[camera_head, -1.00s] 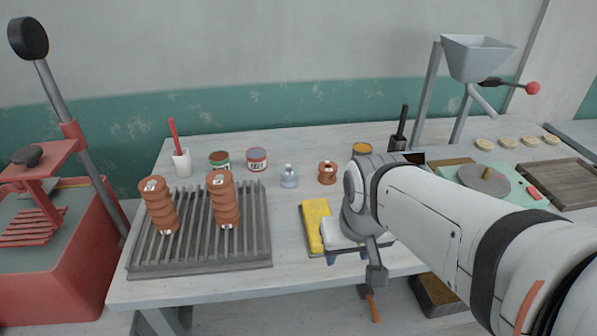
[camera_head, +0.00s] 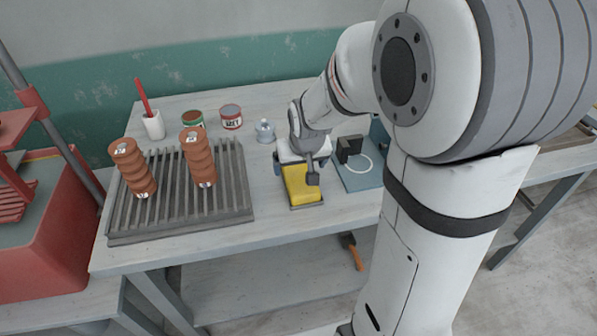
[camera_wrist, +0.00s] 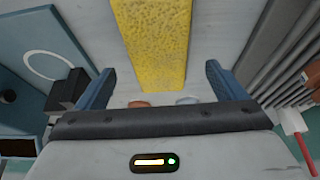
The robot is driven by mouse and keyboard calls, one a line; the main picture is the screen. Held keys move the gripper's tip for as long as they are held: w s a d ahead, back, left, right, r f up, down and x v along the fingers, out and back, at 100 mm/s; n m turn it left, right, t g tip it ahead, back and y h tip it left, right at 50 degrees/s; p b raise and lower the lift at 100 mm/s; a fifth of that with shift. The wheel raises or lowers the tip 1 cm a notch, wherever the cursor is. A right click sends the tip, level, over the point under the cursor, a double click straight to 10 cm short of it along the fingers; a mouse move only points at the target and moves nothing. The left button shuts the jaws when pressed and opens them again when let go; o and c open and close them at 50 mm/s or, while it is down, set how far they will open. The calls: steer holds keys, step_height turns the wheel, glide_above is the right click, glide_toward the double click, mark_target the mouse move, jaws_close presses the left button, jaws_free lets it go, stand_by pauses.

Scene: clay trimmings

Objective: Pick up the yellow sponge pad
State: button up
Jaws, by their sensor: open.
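The yellow sponge pad (camera_head: 301,186) lies on a dark tray on the table, right of the slatted rack. My gripper (camera_head: 296,168) is over its far part and hides that end in the head view. In the wrist view the sponge pad (camera_wrist: 150,42) runs from the top edge down between the blue fingers. My gripper (camera_wrist: 159,70) is open there, one finger on each side of the pad with a gap. I cannot tell how high the fingertips are above it.
The slatted rack (camera_head: 236,205) holds two stacks of brown ribbed pieces (camera_head: 197,158). A blue board with a white ring (camera_head: 365,182) and a black block lies close on the right. Cans and a small glass bottle (camera_head: 265,131) stand behind. Bare table (camera_head: 215,240) is in front.

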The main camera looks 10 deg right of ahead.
mark_target(299, 172)
steer(key=shift+x, duration=1.9)
steer(key=shift+d, duration=0.1)
steer(key=shift+c, duration=0.3)
steer(key=c, duration=1)
